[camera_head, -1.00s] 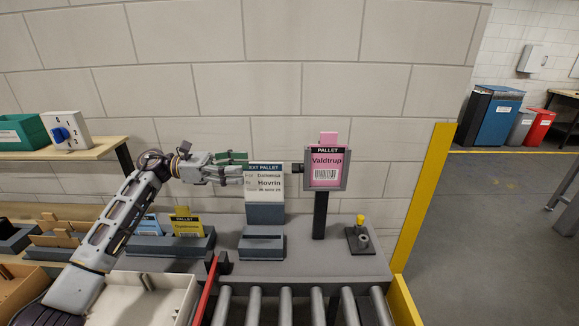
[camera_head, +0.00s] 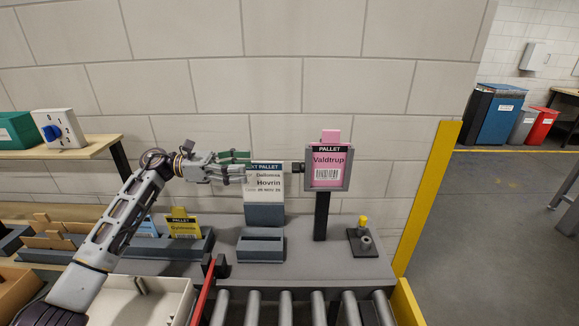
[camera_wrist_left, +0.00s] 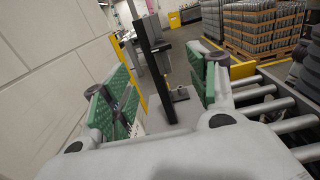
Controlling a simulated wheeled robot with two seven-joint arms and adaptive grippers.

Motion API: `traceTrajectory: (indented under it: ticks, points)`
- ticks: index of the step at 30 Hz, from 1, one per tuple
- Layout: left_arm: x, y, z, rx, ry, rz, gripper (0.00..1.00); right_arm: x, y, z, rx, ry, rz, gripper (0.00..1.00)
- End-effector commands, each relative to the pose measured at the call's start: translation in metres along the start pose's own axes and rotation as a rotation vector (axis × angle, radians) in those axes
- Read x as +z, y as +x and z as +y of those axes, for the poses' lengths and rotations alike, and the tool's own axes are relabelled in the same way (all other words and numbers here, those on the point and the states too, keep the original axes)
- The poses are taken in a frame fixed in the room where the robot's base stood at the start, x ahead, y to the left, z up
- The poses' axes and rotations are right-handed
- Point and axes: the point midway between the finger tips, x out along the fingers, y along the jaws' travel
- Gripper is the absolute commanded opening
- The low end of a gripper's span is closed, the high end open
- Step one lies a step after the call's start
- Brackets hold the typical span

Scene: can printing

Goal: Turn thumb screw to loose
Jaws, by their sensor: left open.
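The thumb screw (camera_head: 297,168) is a small dark knob on the left side of the upright sign holder (camera_head: 346,173), which carries a pink Valdtrup pallet card (camera_head: 327,167). My left gripper (camera_head: 248,166) points right toward it at about the same height, with a gap between. Its green-padded fingers are apart and empty, and they partly overlap the "Next pallet" card (camera_head: 270,185). In the left wrist view the sign holder's dark post (camera_wrist_left: 157,75) shows between the open fingers (camera_wrist_left: 165,88). The screw cannot be made out clearly there. My right gripper is not in view.
A grey card stand (camera_head: 262,245) and a small base with a yellow-topped peg (camera_head: 363,234) stand on the ledge. A yellow card (camera_head: 184,227) sits in a rack at left. Rollers (camera_head: 285,310) run in front. The wall is close behind.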

Motion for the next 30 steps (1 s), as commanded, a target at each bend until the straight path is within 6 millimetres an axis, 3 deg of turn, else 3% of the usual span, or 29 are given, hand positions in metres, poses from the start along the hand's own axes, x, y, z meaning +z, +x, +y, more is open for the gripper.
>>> traceTrajectory:
  ticks: [10, 22, 30]
  points:
    - [0.002, 0.038, 0.0, -0.002, -0.001, -0.001, 0.59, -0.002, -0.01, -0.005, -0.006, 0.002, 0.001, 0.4]
    - [0.002, 0.091, 0.0, -0.001, 0.0, -0.001, 0.59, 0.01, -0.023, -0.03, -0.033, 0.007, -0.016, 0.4]
    - [0.001, 0.121, 0.0, -0.001, 0.0, -0.001, 0.59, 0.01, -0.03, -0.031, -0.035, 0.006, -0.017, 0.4]
